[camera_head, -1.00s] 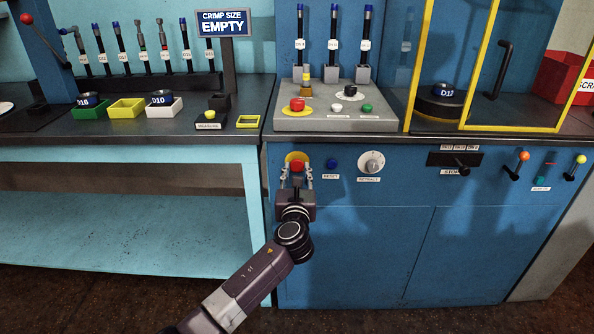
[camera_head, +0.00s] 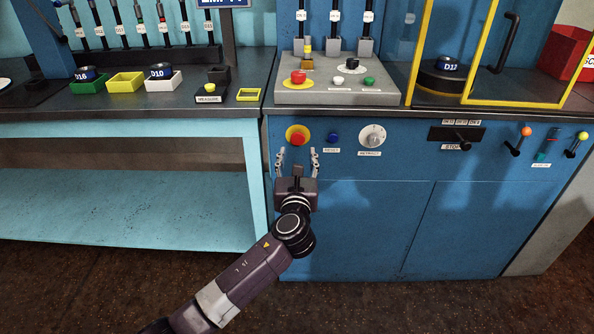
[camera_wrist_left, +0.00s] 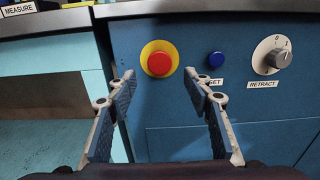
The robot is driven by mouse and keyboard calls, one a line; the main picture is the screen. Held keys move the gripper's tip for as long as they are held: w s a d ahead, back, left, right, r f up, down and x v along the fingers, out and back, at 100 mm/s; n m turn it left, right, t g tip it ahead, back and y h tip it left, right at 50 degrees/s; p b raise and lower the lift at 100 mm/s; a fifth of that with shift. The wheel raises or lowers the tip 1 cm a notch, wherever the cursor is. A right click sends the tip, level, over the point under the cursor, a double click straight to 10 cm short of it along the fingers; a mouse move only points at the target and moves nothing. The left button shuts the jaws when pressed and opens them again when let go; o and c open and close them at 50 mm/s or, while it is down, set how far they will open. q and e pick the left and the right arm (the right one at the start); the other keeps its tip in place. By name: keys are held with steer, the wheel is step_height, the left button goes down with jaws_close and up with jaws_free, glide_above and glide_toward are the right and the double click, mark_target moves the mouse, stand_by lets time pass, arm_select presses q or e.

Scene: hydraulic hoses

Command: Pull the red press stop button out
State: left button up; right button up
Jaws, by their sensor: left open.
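The red press stop button (camera_head: 297,138) sits on a yellow round plate on the front of the blue cabinet, near its upper left corner. In the left wrist view the red button (camera_wrist_left: 159,64) shows whole, ahead of and between the fingers, a little left of centre. My left gripper (camera_head: 297,152) is open and empty, just below and in front of the button, with a gap to it. Its two spread fingers also show in the left wrist view (camera_wrist_left: 164,83). My right gripper is not in view.
A blue button (camera_head: 333,138) and a retract knob (camera_head: 372,136) are right of the red button. Another red button (camera_head: 298,77) on yellow stands on the grey control box (camera_head: 390,97) above. Levers (camera_head: 520,140) stick out at the right. The cabinet front below is clear.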

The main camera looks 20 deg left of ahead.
arm_select(q)
steer(key=v, duration=0.7)
